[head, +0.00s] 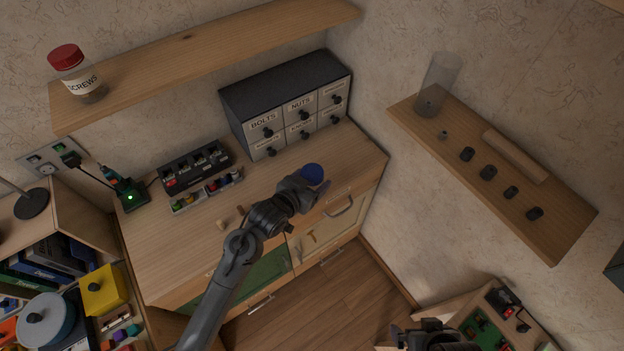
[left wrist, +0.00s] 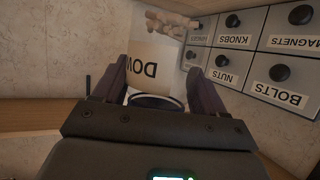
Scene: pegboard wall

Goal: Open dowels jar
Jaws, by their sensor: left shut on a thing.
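The dowels jar (left wrist: 150,70) shows in the left wrist view, clear with a cream label whose visible letters read "DOW". Pale dowels (left wrist: 172,22) show at its far end. The jar's dark blue lid (left wrist: 158,102) lies between my left gripper's fingers (left wrist: 150,90). In the head view the blue lid (head: 313,173) is at the tip of my left gripper (head: 306,186), over the counter's right part. The gripper is shut on the lid. The jar body is mostly hidden in the head view. I cannot tell whether lid and jar are apart. My right gripper (head: 425,335) is at the bottom edge, partly cut off.
A grey drawer cabinet (head: 285,100) stands behind the lid on the wooden counter (head: 185,245). A red-lidded screws jar (head: 78,75) stands on the upper shelf. A right wall shelf (head: 470,165) holds a clear cylinder (head: 437,85) and dark knobs. The counter's left front is mostly clear.

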